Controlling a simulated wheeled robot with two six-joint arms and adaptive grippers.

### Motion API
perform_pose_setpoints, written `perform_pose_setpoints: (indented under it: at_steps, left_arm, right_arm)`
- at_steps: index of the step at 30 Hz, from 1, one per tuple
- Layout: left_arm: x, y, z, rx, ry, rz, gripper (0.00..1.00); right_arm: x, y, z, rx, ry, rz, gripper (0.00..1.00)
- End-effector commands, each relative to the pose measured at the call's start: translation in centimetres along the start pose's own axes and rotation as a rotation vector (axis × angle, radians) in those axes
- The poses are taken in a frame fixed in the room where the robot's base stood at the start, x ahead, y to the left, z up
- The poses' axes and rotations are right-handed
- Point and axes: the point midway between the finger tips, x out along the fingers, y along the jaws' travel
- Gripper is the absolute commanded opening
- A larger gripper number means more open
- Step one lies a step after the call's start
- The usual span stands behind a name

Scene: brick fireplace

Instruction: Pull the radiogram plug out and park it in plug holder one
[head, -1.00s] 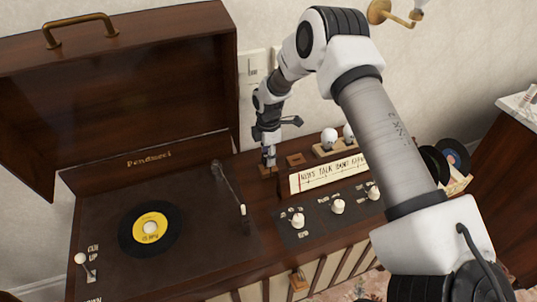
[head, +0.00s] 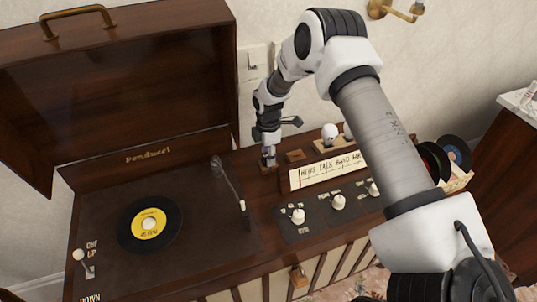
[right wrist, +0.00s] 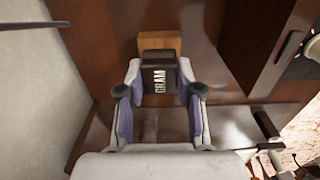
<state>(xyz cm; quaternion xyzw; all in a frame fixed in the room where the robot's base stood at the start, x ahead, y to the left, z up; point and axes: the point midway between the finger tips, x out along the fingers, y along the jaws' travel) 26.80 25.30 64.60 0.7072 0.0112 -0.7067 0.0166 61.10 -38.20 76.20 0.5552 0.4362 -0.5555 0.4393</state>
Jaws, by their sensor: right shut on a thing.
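My right gripper (head: 268,157) reaches down to the back edge of the radiogram top (head: 255,190). In the right wrist view its fingers (right wrist: 160,80) are shut on the black radiogram plug (right wrist: 158,76), whose white lettering is partly readable as "DRAM". The plug is at a small wooden holder block (right wrist: 160,41); how far it is seated is hidden. That block (head: 268,169) shows under the gripper in the head view. A second small wooden block (head: 295,156) stands just to its right, with no plug visible on it. My left gripper is out of view.
A wall plate with a switch (head: 253,65) is behind my arm. The raised lid (head: 120,90) stands at left. A record (head: 150,226), tone arm (head: 228,180), dial panel (head: 330,172), several knobs (head: 338,202) and a white-bulb stand (head: 330,133) surround the gripper.

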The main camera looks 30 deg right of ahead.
Motion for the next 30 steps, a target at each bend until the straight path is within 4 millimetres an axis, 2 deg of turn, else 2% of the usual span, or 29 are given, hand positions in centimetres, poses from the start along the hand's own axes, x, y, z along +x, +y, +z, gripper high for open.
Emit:
perform_pose_setpoints:
  at_steps: [9,10,12,23,26,30]
  left_arm:
    - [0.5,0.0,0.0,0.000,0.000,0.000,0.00]
    - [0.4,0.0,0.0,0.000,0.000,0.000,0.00]
    - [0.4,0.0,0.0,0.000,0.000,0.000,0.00]
    - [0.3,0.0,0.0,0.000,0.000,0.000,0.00]
    - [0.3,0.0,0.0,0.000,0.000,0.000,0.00]
    - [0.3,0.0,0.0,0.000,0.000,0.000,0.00]
  right_arm:
    - [0.8,-0.1,0.0,0.000,0.000,-0.003,0.00]
    - [0.8,-0.1,0.0,0.000,0.000,-0.003,0.45]
    - [0.7,-0.1,0.0,0.000,0.000,-0.003,0.64]
    - [0.2,-0.1,0.0,0.000,0.000,-0.002,0.64]
    - [-1.3,0.0,0.0,0.001,0.001,0.000,0.64]
    - [-4.7,0.1,0.0,0.000,0.001,0.002,0.64]
